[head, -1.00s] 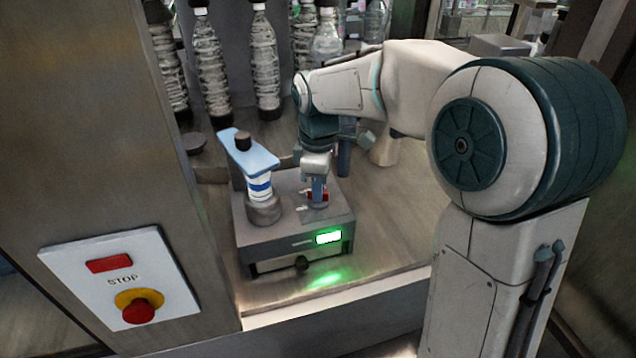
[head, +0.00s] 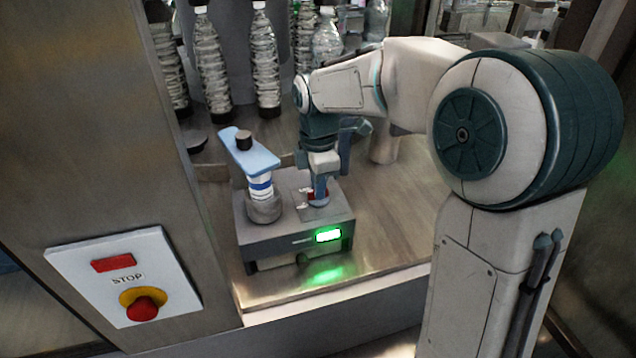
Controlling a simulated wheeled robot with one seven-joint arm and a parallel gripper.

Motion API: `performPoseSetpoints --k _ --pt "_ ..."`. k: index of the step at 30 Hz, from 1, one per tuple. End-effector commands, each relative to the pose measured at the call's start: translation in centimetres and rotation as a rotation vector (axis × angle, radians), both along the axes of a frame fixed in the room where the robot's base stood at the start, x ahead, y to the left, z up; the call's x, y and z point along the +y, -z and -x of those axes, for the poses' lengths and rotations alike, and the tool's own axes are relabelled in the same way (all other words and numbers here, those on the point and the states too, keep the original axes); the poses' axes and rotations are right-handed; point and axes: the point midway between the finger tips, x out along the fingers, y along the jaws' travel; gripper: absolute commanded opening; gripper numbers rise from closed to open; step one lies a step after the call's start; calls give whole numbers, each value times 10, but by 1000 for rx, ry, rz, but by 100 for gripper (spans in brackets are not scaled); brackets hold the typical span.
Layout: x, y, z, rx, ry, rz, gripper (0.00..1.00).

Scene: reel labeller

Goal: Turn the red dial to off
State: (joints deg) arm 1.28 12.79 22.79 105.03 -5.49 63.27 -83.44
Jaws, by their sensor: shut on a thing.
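The red dial (head: 312,194) sits on top of a grey labeller box (head: 291,233), on its right half. My gripper (head: 319,196) points down from above and is shut on the dial, hiding most of it. Small white marks show on the box top just left of the dial. I cannot read them or tell the dial's setting. A green lit display (head: 328,235) glows on the box's front face.
A reel post with a blue arm (head: 250,156) stands on the box, close left of my gripper. Several bottles (head: 265,62) stand behind. A STOP panel (head: 122,276) with a red button is at the lower left. The bench (head: 385,235) right of the box is clear.

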Motion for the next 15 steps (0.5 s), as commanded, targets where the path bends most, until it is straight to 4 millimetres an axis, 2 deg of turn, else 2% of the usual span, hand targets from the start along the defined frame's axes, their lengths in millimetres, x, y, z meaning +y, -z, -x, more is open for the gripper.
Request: performPoseSetpoints --k 8,9,11,15 --pt "1 -2 -1 -6 -3 -2 0" --pt "1 -2 -1 -6 -3 -2 20" --pt "1 -2 -1 -6 -3 -2 34" --pt "0 -1 -1 -3 -1 -1 34"
